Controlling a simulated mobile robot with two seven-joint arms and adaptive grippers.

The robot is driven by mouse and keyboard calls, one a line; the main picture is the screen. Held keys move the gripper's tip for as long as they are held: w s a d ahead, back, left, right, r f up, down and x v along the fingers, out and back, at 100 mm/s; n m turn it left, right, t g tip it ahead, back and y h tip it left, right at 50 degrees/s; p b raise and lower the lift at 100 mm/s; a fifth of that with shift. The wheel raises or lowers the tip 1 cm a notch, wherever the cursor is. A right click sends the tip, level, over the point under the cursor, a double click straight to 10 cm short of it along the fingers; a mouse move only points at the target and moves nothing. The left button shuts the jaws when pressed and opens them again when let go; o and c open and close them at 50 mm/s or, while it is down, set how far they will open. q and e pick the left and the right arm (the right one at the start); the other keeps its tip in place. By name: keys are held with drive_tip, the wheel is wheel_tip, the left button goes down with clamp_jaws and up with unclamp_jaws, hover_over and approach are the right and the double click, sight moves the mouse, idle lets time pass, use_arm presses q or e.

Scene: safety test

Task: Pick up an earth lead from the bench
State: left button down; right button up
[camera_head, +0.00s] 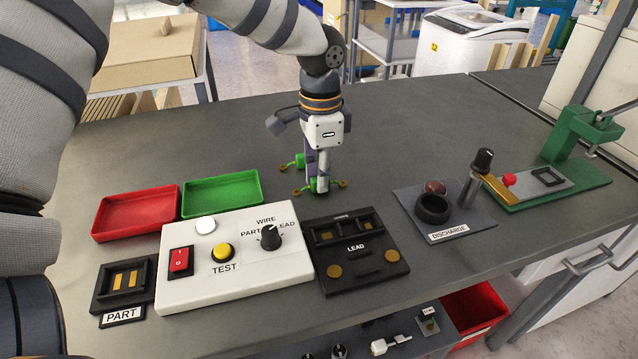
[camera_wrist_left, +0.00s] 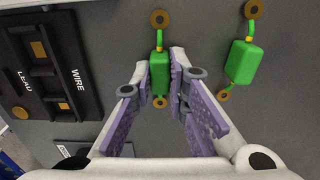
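Two earth leads, each a green block with a brass ring at both ends, lie on the grey bench. The nearer earth lead (camera_wrist_left: 158,68) is between the fingertips of my left gripper (camera_head: 318,184). The same gripper shows in the left wrist view (camera_wrist_left: 162,72), its purple-padded fingers apart on either side of the green block, with narrow gaps. The other earth lead (camera_wrist_left: 240,62) lies to the right there, outside the fingers. In the head view it is partly hidden behind the gripper, with its green end (camera_head: 299,160) showing. My right gripper is not in view.
A black fixture marked LEAD (camera_head: 357,268) and a white test box (camera_head: 236,262) stand in front of the gripper. Red (camera_head: 136,212) and green (camera_head: 222,195) trays lie left. A DISCHARGE unit (camera_head: 445,213) and green press (camera_head: 565,160) stand right. The bench behind is clear.

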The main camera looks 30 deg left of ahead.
use_arm(q)
drive_tip(key=shift+r+p, duration=0.6)
drive_tip(key=shift+r, duration=2.7)
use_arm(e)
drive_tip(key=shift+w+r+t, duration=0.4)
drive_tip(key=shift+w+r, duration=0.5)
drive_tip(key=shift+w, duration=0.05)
